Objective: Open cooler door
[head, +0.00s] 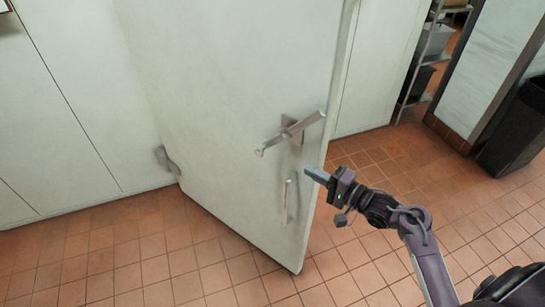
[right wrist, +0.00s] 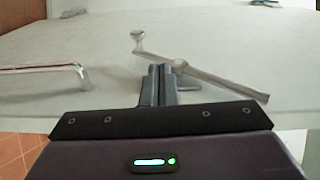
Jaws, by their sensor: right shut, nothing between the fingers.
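The white cooler door (head: 225,110) stands ajar, with its right edge swung out from the wall. A lever latch (head: 292,133) and a vertical pull handle (head: 286,200) are on its face near that edge. My right gripper (head: 308,171) is shut and empty, with its fingertips by the door's free edge, just right of the handles. In the right wrist view, the shut fingers (right wrist: 160,84) point at the door face (right wrist: 110,48), between the lever (right wrist: 222,80) and the pull handle (right wrist: 45,77). I cannot tell whether they touch the door. My left gripper is out of view.
A hinge (head: 166,160) is at the door's lower left. A wire shelf (head: 417,75) with bins and a dark trash bin (head: 517,128) stand at the right. The tiled floor (head: 130,262) in front of the door is clear.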

